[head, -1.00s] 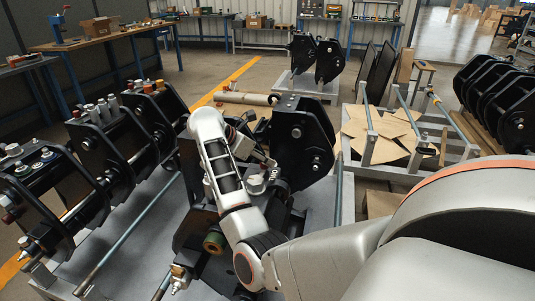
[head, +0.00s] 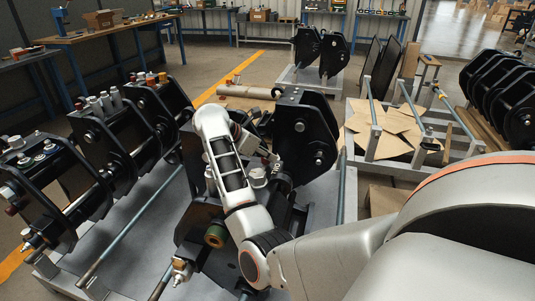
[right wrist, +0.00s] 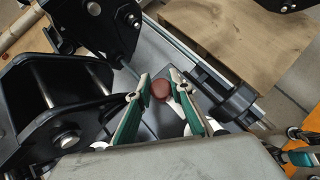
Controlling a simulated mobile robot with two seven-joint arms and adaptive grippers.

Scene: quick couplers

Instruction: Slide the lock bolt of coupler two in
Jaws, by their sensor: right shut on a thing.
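A black coupler (head: 292,122) stands on the grey bench in the middle of the head view, partly hidden behind my right arm. My right gripper (head: 268,156) is at its near side, its fingers small and hard to make out there. In the right wrist view, my right gripper (right wrist: 160,86) has its two teal-backed fingers on either side of a round reddish-brown knob (right wrist: 160,90) and is shut on it. The knob appears to be the end of the lock bolt; the rest of the bolt is hidden. No number shows on the coupler. My left gripper is not in view.
Several black couplers (head: 113,137) stand in a row at the left. A metal frame with cardboard pieces (head: 388,130) stands at the right, and more couplers (head: 318,52) stand behind. Steel rods (head: 128,228) run along the bench, close to the arm.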

